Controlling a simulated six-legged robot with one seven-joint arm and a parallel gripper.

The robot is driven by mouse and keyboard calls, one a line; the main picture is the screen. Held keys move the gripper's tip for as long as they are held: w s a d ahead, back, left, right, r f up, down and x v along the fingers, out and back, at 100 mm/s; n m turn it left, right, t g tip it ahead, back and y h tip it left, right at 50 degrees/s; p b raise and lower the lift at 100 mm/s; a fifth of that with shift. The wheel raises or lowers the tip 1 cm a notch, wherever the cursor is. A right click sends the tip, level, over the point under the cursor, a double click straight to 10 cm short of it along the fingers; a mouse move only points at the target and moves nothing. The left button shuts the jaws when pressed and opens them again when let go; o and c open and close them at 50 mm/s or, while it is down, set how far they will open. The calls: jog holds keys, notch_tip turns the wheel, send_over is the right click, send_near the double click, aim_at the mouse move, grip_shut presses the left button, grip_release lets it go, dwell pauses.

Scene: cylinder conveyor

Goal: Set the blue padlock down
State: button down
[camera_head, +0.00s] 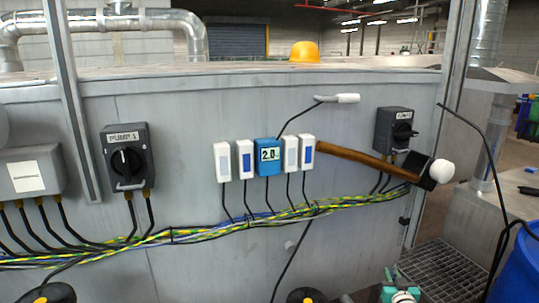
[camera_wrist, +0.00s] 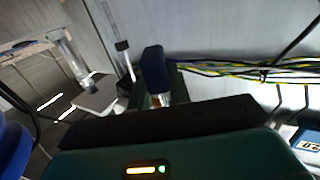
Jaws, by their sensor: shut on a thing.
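The blue padlock (camera_wrist: 154,66) shows in the wrist view as a dark blue block just beyond the dark edge of my gripper's body. My gripper (camera_wrist: 168,94) is shut on it. The fingers are mostly hidden behind the gripper body, with a little green showing beside the padlock. The padlock is held up in front of the grey wall, left of the cable bundle in that view.
Two black switches, the left (camera_head: 128,158) and the right (camera_head: 395,130), sit on the grey wall (camera_head: 190,120). A blue display box (camera_head: 267,157) stands between white modules. Cables (camera_head: 240,225) run below. A blue barrel (camera_head: 519,272) stands right.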

jog(key=s+a+f+n+y, duration=0.1)
jog(key=s+a, duration=0.3)
jog(key=a, duration=0.8)
jog(key=s+a+f+y, duration=0.1)
jog(key=s+a, duration=0.2)
jog(key=a, duration=1)
jog(key=s+f, duration=0.5)
jog(key=f, duration=0.2)
jog(key=shift+s+a, duration=0.15)
jog(key=shift+s, duration=0.2)
